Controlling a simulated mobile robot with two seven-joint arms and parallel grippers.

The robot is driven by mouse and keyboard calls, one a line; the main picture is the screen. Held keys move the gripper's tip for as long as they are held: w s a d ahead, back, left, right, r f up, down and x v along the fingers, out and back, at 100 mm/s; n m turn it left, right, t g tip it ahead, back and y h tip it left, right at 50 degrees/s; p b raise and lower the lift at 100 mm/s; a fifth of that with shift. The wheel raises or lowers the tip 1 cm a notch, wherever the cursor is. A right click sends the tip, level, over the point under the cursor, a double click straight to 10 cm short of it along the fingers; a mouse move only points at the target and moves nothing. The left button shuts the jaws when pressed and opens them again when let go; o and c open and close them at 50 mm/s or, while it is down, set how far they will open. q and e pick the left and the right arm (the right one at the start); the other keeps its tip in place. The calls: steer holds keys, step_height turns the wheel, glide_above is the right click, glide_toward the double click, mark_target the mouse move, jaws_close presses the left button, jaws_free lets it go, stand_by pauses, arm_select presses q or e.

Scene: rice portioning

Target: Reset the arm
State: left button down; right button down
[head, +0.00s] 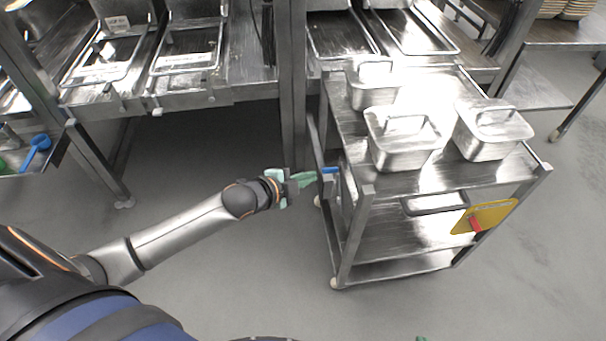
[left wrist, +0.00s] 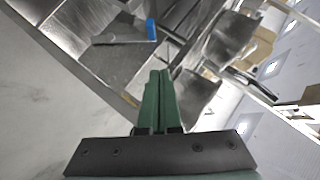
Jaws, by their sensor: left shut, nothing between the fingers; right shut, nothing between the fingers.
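My left gripper (head: 312,178) reaches in from the left in the head view, beside the left side of the steel cart (head: 440,180). In the left wrist view its green fingers (left wrist: 160,75) lie together with nothing between them. A blue handle (head: 331,170) at the cart's side is just past the fingertips. It also shows in the left wrist view (left wrist: 151,30), apart from the fingers. Only a small green tip of my right gripper (head: 421,339) shows at the bottom edge of the head view; the rest is out of frame.
Lidded steel pans (head: 403,140) stand on the cart's top. A yellow board (head: 484,217) hangs on its front. Steel counters (head: 190,95) line the back. A blue utensil (head: 37,150) lies at the far left. The grey floor (head: 240,270) before the cart is clear.

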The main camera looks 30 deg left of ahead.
arm_select(q)
steer(key=shift+v, duration=0.85)
steer(key=s+d+f+n+g+p, duration=0.1)
steer(key=s+n+p, duration=0.1)
steer(key=s+n, duration=0.2)
steer(key=s+d+f+n+y+p, duration=0.1)
steer(key=s+n, duration=0.4)
steer(key=s, duration=0.5)
steer(key=s+d+f+n+g+p, duration=0.1)
steer(key=s+d+f+n+p, duration=0.2)
steer(key=s, duration=0.4)
steer(key=shift+d+n+g+y+p, duration=0.3)
steer(key=shift+n+y+p, duration=0.1)
steer(key=shift+n+p, duration=0.5)
steer(key=shift+w+f, duration=0.1)
steer(key=shift+f, duration=0.05)
